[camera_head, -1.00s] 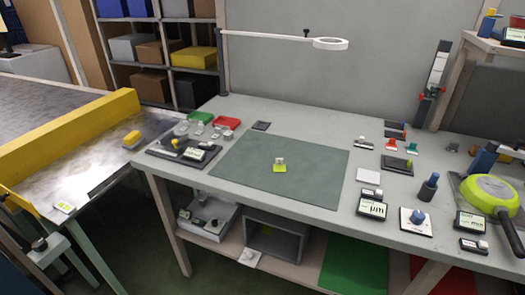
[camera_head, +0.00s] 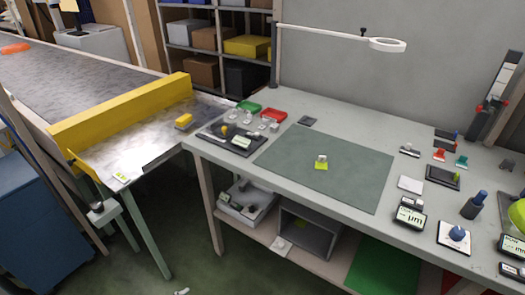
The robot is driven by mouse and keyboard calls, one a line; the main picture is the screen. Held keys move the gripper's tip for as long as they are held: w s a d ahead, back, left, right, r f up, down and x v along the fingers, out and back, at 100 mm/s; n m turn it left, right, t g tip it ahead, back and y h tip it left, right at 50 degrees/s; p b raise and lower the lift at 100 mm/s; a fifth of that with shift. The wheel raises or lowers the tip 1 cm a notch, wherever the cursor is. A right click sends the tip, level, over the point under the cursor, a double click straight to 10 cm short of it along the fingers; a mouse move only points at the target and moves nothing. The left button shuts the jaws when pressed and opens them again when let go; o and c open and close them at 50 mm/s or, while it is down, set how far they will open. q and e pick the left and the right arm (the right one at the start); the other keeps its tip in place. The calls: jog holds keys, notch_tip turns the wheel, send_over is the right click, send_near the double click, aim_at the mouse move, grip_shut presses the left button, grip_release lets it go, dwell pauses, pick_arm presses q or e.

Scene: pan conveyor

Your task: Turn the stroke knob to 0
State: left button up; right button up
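No label reading "stroke" can be made out, so I cannot tell which knob is the stroke knob. A blue knob on a white dial plate (camera_head: 457,234) sits at the right of the workbench; its scale is too small to read. A dark round knob (camera_head: 97,207) stands on a pale bracket by the conveyor's near end. A grey box with small controls (camera_head: 246,199) lies on the shelf under the bench; its markings are unreadable.
The conveyor (camera_head: 85,85) with a yellow guard (camera_head: 125,110) runs along the left. A blue cabinet (camera_head: 40,225) stands at the front left. The workbench holds a green mat (camera_head: 340,185), trays and small displays. Dark floor (camera_head: 200,265) shows in front of the bench.

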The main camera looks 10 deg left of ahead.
pick_arm(q)
jog(key=d+f+n+t+h+p, duration=0.1)
jog(key=d+n+t+h+p, duration=0.1)
jog(key=d, duration=0.5)
jog(key=shift+f+h, duration=0.15)
jog(key=shift+h, duration=0.45)
